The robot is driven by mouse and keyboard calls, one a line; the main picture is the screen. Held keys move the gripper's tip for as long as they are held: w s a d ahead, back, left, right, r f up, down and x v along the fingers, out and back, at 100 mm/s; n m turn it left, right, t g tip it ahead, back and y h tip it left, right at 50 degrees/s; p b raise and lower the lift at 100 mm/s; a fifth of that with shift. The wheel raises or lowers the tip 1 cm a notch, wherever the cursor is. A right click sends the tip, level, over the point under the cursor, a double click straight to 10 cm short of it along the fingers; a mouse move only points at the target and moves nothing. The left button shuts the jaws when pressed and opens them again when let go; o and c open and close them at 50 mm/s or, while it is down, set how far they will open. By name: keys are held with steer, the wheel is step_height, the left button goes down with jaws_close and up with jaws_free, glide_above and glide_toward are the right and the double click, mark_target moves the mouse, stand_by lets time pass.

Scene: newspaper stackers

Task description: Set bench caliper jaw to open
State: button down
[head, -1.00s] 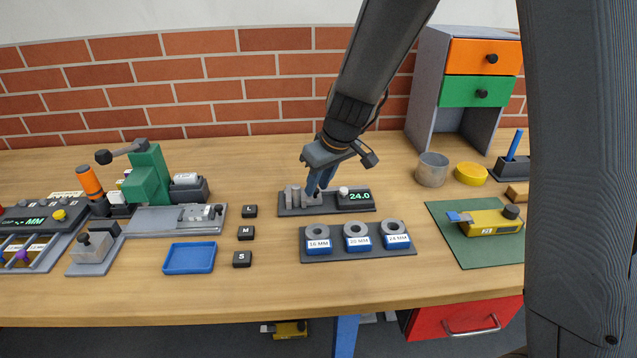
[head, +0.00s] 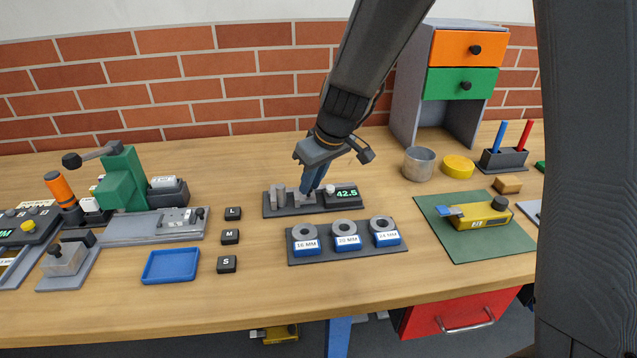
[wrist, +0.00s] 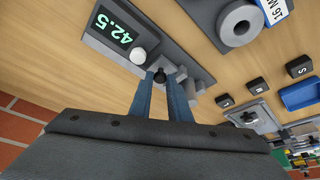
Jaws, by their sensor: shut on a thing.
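The bench caliper (head: 285,205) is a dark base on the bench with grey jaw blocks at its left and a green display reading 42.5 (head: 347,192) at its right. In the wrist view its display (wrist: 118,27) also reads 42.5, with a pale round knob (wrist: 138,55) beside it. My gripper (head: 308,190) points down over the caliper's middle. In the wrist view its two blue fingers (wrist: 162,84) are shut around a small dark knob (wrist: 160,75) on the sliding jaw. The fingers hide part of the jaw in the head view.
A rack with three ring gauges (head: 347,244) lies in front of the caliper. Black L, M and S blocks (head: 230,237) and a blue tray (head: 171,264) are to the left. A grey cup (head: 418,164) and a green mat (head: 470,244) are to the right.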

steer(key=shift+d, duration=0.15)
steer(key=c, duration=2)
jaws_free()
steer(key=shift+o, duration=0.4)
steer(key=shift+d, duration=0.15)
steer(key=shift+r, duration=0.1)
steer(key=shift+r, duration=0.15)
steer(key=v, duration=0.7)
steer(key=shift+r+b, duration=0.15)
steer(key=shift+b, duration=0.15)
